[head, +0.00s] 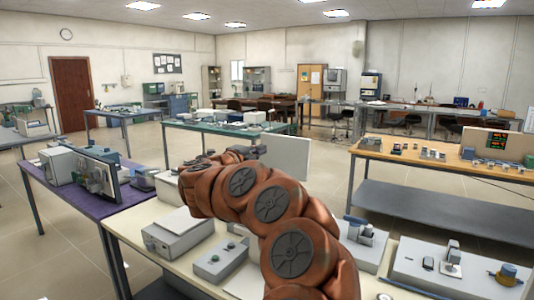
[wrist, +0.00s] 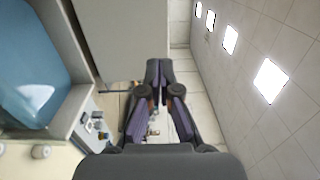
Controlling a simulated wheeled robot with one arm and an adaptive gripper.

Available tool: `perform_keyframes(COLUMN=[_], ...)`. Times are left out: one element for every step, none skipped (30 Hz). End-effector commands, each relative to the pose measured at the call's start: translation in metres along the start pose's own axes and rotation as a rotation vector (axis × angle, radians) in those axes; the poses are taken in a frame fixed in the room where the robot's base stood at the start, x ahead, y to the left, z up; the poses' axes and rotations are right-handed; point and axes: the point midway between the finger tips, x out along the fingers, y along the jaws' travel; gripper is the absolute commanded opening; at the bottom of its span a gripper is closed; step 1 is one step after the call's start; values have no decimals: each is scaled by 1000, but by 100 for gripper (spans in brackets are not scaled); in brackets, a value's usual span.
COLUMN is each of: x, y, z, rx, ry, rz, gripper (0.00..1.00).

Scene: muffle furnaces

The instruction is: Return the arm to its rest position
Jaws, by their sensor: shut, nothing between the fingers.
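My arm, with orange-brown rounded links, reaches forward and to the left over the cream-topped table in the head view. Its far end shows only as a small dark shape, so the gripper is hard to make out there. In the wrist view, my gripper (wrist: 159,68) has its two dark fingers together at the tips, with nothing between them. The view from the wrist looks sideways, with ceiling lights along its right side. A pale panel (wrist: 120,38) stands beside the fingertips, and I cannot tell whether they touch it.
The cream table holds a grey box (head: 178,236) and a button box (head: 220,262). A pale upright panel (head: 287,157) stands just right of the arm's far end.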

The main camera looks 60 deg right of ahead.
Motion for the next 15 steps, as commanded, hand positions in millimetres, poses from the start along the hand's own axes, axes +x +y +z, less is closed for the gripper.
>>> perform_keyframes(x=[-8, -12, -16, -19, -22, -24, -26, -27, -29, -29, -30, -30, -30, -30, -30], y=[1, 1, 0, 0, 0, -1, -1, -2, -2, -2, -2, -2, -3, -3, -3], z=[1, 1, 2, 2, 2, 2, 1, 1, 1, 0, 0, 0, 0, 0, 0], rx=[0, 0, -1, -1, -1, -1, -1, -1, -1, -1, -1, -1, -1, -1, -1], ry=[-3, -3, -4, -5, -5, -4, -4, -3, -2, -1, -1, 0, 0, 0, 0], rz=[0, 0, 0, 0, 0, 0, 0, 0, 0, 0, 0, 0, 0, 0, 0], gripper=[0, 0, 0, 0, 0, 0, 0, 0, 0, 0, 0, 0, 0, 0, 0])
